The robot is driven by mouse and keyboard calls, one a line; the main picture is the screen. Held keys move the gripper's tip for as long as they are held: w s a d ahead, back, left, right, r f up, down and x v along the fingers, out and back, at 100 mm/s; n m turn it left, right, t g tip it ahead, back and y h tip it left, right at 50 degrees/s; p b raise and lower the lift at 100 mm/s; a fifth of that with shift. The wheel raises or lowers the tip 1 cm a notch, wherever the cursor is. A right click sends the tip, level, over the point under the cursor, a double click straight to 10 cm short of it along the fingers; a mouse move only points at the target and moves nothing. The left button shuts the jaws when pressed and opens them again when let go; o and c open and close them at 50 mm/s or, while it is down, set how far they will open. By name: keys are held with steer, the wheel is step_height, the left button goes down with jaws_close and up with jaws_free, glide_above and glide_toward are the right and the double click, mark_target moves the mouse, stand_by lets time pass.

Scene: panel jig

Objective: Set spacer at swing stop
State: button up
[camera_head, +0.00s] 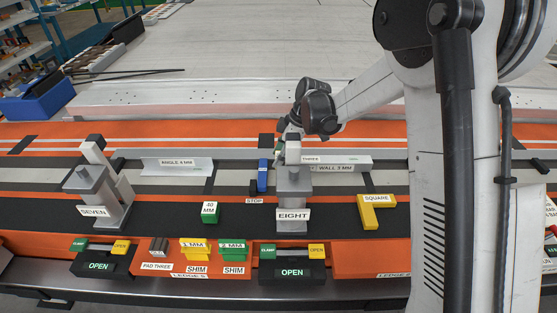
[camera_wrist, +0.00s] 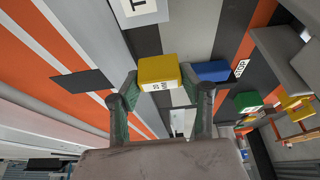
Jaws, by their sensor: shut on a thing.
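In the wrist view, my gripper (camera_wrist: 160,86) is shut on a yellow block (camera_wrist: 157,70) with a white label that seems to read 20 MM. The blue stop block (camera_wrist: 212,71) is just right of it, by the STOP label (camera_wrist: 240,69); I cannot tell if they touch. In the head view, my gripper (camera_head: 283,146) is low behind the clamp tower labelled EIGHT (camera_head: 292,190), and the yellow block is hidden there. The blue stop (camera_head: 263,176) stands left of that tower. A green 40 MM block (camera_head: 209,212) stands farther left.
An angle bar (camera_head: 177,166) lies left and a wall bar (camera_head: 345,163) right behind the clamp. Clamp SEVEN (camera_head: 97,190) stands at left. A yellow square (camera_head: 377,212) lies at right. Shims (camera_head: 194,249) and clamp buttons line the orange front ledge.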

steer(key=shift+f, duration=0.75)
steer(key=shift+f, duration=0.1)
steer(key=shift+f, duration=0.15)
steer(key=o, duration=1.2)
steer(key=shift+o, duration=0.2)
steer(key=v, duration=1.2)
steer(key=shift+r+p, duration=0.25)
steer(key=shift+p, duration=0.2)
steer(key=shift+d, duration=0.15)
